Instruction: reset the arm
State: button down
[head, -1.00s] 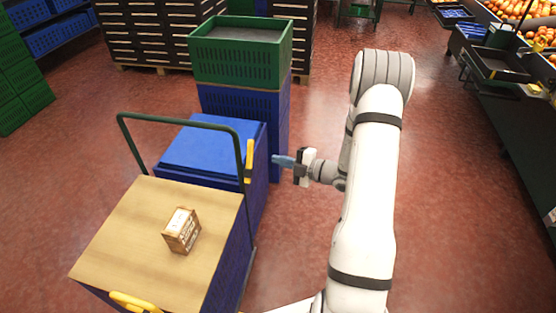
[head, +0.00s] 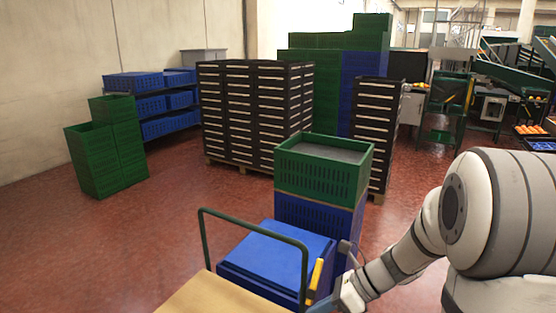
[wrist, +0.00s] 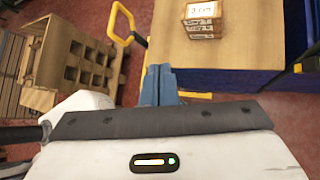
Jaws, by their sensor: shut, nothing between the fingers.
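My arm comes in from the right side of the head view and bends down to the left. My gripper shows near the bottom edge of the head view (head: 338,298), partly cut off, beside the cart's yellow handle part. In the wrist view my gripper (wrist: 160,84) has its two blue fingers together, with nothing between them. The fingers point toward the cart's wooden top (wrist: 245,68), where a small brown box with a white label (wrist: 202,18) sits. I cannot tell whether the fingers touch the cart.
The green cart handle (head: 252,226) and blue crate (head: 275,258) stand close to my gripper. A green crate (head: 322,180) is stacked on a blue one behind. Black crate stacks (head: 255,115) stand farther back. A wooden divided box (wrist: 75,62) shows in the wrist view. Red floor is open at left.

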jog(key=s+d+r+n+t+h, duration=0.1)
jog(key=s+d+r+n+h, duration=0.2)
jog(key=n, duration=0.8)
jog(key=s+d+r+n+t+h, duration=0.2)
jog(key=s+n+h, duration=0.5)
jog(key=n, duration=0.5)
notch_tip(320, 180, up, 2)
jog(key=shift+s+d+r+n, duration=0.1)
jog(key=shift+s+d+n, duration=0.2)
jog(key=shift+s+d, duration=0.3)
